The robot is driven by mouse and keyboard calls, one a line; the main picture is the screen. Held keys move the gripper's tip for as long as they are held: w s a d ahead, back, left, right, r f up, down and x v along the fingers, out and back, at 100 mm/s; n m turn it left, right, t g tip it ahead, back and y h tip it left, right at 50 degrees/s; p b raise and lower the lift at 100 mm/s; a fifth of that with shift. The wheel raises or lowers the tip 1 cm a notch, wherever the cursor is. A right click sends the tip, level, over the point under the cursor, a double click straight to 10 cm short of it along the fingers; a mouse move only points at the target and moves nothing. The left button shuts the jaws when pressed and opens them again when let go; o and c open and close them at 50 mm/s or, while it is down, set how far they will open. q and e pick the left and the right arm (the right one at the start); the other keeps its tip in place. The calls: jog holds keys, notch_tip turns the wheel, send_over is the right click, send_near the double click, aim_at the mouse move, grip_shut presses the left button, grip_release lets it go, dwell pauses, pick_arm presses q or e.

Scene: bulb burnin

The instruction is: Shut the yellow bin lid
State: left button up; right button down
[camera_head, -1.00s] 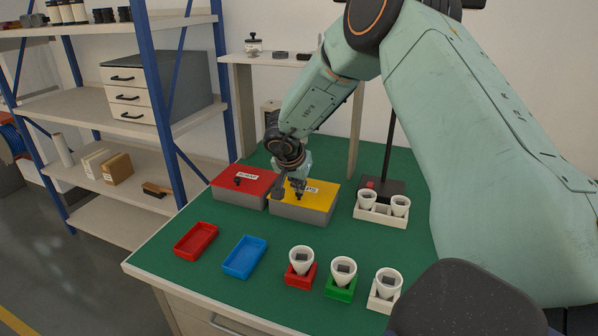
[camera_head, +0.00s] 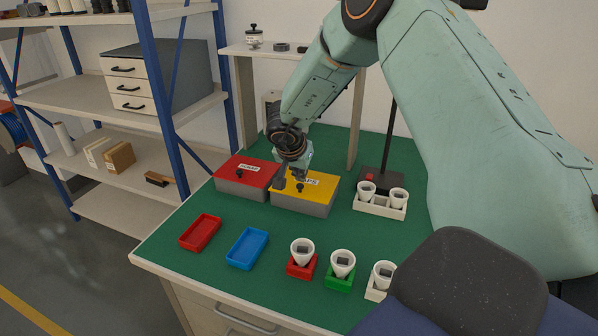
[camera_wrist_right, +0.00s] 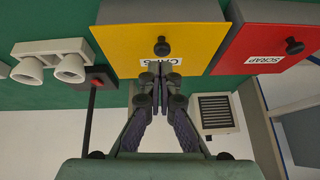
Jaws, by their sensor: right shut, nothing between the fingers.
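The yellow bin lid (camera_head: 322,186) lies flat on its grey bin (camera_head: 303,206) and looks shut. It has a dark knob and a white label, partly hidden by my gripper. My right gripper (camera_head: 283,182) is over the back left part of the lid. In the right wrist view the lid (camera_wrist_right: 190,38) shows with its knob (camera_wrist_right: 162,46), and my gripper (camera_wrist_right: 155,76) is shut and empty at the lid's edge, by the label. I cannot tell whether the fingertips touch the lid. My left gripper is out of view.
A red-lidded bin (camera_head: 240,172) labelled SCRAP stands just left. A white holder with two cups (camera_head: 380,208) and a dark stand are to the right. Red (camera_head: 200,232) and blue (camera_head: 247,248) trays and several cups in coloured holders stand in front. A shelf post rises behind.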

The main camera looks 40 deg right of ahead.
jog(key=shift+r+p, duration=0.75)
jog(key=shift+r, duration=0.15)
jog(key=s+a+f+p+v, duration=0.1)
jog(key=v, duration=0.8)
jog(key=shift+a+r+p, duration=0.3)
jog(key=shift+a+p, duration=0.05)
